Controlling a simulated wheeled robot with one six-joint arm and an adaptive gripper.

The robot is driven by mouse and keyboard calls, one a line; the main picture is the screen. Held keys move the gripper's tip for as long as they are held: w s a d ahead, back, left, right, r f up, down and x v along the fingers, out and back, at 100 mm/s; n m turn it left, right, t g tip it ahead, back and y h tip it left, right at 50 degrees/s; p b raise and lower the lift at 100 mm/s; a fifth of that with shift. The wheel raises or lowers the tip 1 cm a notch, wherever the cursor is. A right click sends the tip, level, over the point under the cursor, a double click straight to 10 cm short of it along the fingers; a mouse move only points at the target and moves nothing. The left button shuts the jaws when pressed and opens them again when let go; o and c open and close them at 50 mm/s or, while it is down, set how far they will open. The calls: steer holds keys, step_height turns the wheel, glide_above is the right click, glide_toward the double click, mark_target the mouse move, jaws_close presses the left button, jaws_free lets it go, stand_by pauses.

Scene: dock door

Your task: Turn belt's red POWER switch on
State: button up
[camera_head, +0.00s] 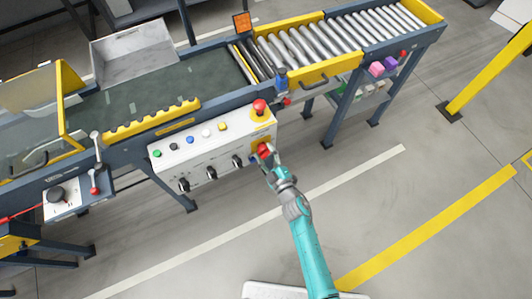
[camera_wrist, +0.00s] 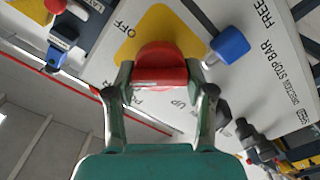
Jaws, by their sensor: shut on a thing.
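The red POWER switch (camera_head: 264,149) sits on a yellow plate at the right end of the white control panel (camera_head: 222,138). In the wrist view the red switch (camera_wrist: 160,62) is a round knob with a raised bar, on the yellow plate (camera_wrist: 152,22). "OFF" is printed at its upper left; lettering below is partly hidden. My gripper (camera_head: 267,160) is at the switch, and in the wrist view my gripper (camera_wrist: 160,77) has one finger on each side of the bar, shut on it.
A blue knob (camera_wrist: 230,43) is close beside the right finger. A red mushroom button (camera_head: 260,106) stands above the switch. Coloured buttons and several black knobs (camera_head: 211,173) line the panel to the left. The conveyor rollers (camera_head: 310,45) are behind. The floor in front is clear.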

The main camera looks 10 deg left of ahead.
steer(key=n, duration=0.4)
steer(key=shift+n, duration=0.4)
steer(key=shift+a+f+n, duration=0.1)
steer(key=shift+n, duration=2.1)
steer(key=o, duration=1.2)
steer(key=shift+c, duration=0.2)
steer(key=shift+s, duration=0.1)
steer(key=v, duration=1.2)
